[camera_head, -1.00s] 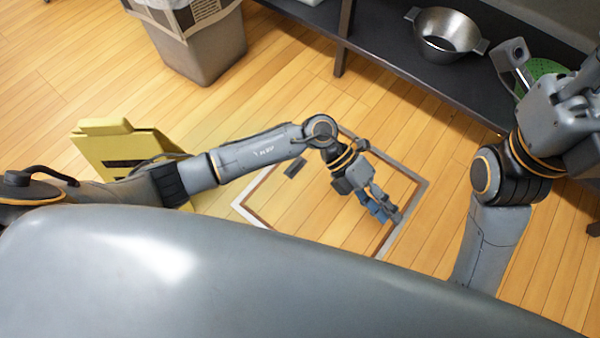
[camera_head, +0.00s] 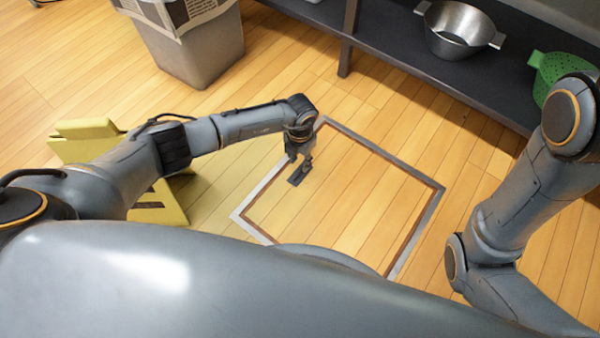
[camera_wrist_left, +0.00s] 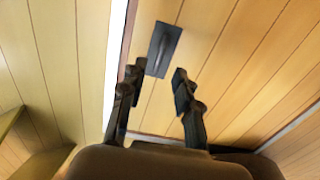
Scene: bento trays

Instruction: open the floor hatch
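The floor hatch (camera_head: 360,195) is a square wooden panel inside a grey metal frame, lying flush with the floor. Its dark handle plate (camera_head: 297,176) is near the left edge of the panel. The handle (camera_wrist_left: 162,46) also shows in the left wrist view, just beyond the fingertips. My left gripper (camera_head: 301,159) points down over the handle. In the left wrist view the left gripper (camera_wrist_left: 155,78) is open, with its two fingers apart and nothing held; I cannot tell whether a finger touches the plate. My right gripper is out of view; only arm links show at the right.
A yellow folded floor sign (camera_head: 85,130) stands left of the hatch, behind my left arm. A grey bin (camera_head: 205,50) is at the top left. A dark shelf (camera_head: 400,55) with a metal pot (camera_head: 455,35) and a green colander (camera_head: 548,72) runs along the top right.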

